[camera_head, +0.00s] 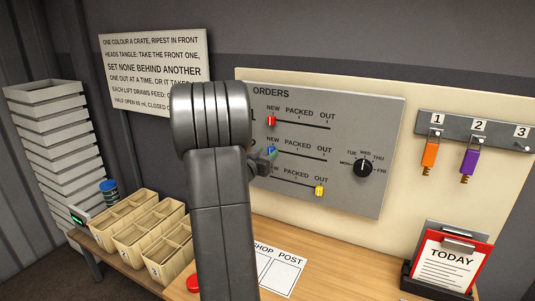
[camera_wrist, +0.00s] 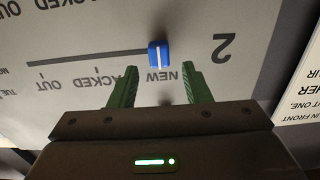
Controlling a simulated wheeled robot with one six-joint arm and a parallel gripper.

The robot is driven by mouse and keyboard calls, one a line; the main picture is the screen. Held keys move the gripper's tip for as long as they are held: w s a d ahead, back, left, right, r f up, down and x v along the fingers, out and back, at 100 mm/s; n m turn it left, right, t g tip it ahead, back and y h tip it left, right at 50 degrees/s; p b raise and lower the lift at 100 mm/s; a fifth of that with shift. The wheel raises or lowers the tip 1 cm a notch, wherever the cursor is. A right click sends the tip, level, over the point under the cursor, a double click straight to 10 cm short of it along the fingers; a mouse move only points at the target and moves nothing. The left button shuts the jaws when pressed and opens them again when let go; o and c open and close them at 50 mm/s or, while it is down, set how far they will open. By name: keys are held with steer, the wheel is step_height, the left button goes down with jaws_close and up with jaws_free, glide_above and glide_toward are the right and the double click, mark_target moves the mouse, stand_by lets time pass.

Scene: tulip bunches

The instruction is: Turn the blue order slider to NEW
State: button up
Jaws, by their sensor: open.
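The blue order slider (camera_wrist: 158,54) sits at the NEW end of the row 2 track, above the word NEW in the upside-down wrist view. In the head view the blue slider (camera_head: 271,151) is partly hidden by my gripper. My gripper (camera_head: 268,158) is at the ORDERS panel (camera_head: 370,105). In the wrist view its two green fingers (camera_wrist: 158,78) are open and apart, with nothing between them. The slider shows just beyond the fingertips, about midway between them, with no visible contact.
On the panel, the red slider (camera_head: 271,120) is at NEW and the yellow slider (camera_head: 319,190) is at OUT. A black day dial (camera_head: 364,168) is to the right. Orange (camera_head: 429,154) and purple (camera_head: 469,163) tags hang farther right. Crates (camera_head: 140,238) stand lower left.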

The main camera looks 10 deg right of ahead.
mark_target(271, 151)
steer(key=b+v, duration=0.1)
steer(key=v, duration=1)
steer(key=shift+s+a+b, duration=0.2)
steer(key=shift+s+b, duration=0.05)
steer(key=shift+b, duration=0.1)
steer(key=shift+w, duration=0.1)
steer(key=p+x, duration=0.2)
steer(key=x, duration=1.1)
steer(key=shift+w+d+p, duration=0.15)
steer(key=shift+d+p, duration=0.1)
steer(key=shift+p, duration=0.05)
steer(key=shift+d, duration=0.4)
